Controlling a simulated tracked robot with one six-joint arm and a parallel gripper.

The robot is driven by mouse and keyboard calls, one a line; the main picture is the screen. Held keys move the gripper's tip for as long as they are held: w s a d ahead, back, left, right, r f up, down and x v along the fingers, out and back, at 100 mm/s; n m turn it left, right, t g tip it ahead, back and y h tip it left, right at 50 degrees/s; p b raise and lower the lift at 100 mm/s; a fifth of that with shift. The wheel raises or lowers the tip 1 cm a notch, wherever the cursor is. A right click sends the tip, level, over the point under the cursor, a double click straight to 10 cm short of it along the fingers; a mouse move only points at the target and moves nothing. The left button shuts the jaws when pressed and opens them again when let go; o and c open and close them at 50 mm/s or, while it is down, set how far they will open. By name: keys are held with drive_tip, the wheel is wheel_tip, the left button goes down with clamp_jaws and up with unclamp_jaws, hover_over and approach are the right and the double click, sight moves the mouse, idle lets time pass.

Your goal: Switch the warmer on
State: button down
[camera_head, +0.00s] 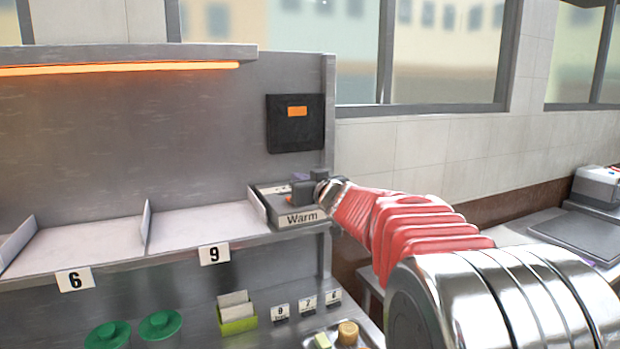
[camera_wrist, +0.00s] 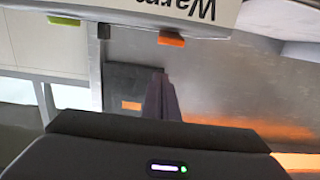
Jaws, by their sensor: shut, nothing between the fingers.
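The warmer control is a grey box with a label reading "Warm" (camera_head: 302,218), at the right end of the upper shelf. The label also shows upside down at the top of the wrist view (camera_wrist: 185,8).
A long strip under the hood (camera_head: 120,68) glows orange. A black panel (camera_head: 295,135) on the back wall shows an orange rectangle. Shelf bays marked 6 (camera_head: 75,279) and 9 (camera_head: 214,254) look empty. Green lids (camera_head: 160,325) and a card holder (camera_head: 236,318) are below.

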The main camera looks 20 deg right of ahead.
drive_tip(key=s+r, duration=0.2)
drive_tip(key=s, duration=0.5)
drive_tip(key=shift+r, duration=0.3)
drive_tip(key=shift+s, duration=0.1)
drive_tip(key=s+d+f+m+g+h, duration=0.2)
drive_tip(key=s+d+f+g+h, duration=0.35)
drive_tip(key=s+d+f, duration=0.35)
drive_tip(key=s+a+f+g, duration=0.4)
drive_tip(key=s+a+f, duration=0.2)
drive_tip(key=s+f, duration=0.35)
drive_tip(key=s+a+f+n+g+y, duration=0.1)
drive_tip(key=s+a+f+y, duration=0.1)
drive_tip(key=s+a, duration=0.6)
drive_tip(key=s+a+f+n+g+y, duration=0.1)
drive_tip(key=s+a+f+y, duration=0.2)
drive_tip(key=s+a, duration=0.5)
drive_tip(key=a+f, duration=0.1)
drive_tip(key=a, duration=0.2)
drive_tip(key=shift+s+f, duration=0.25)
drive_tip(key=shift+s, duration=0.15)
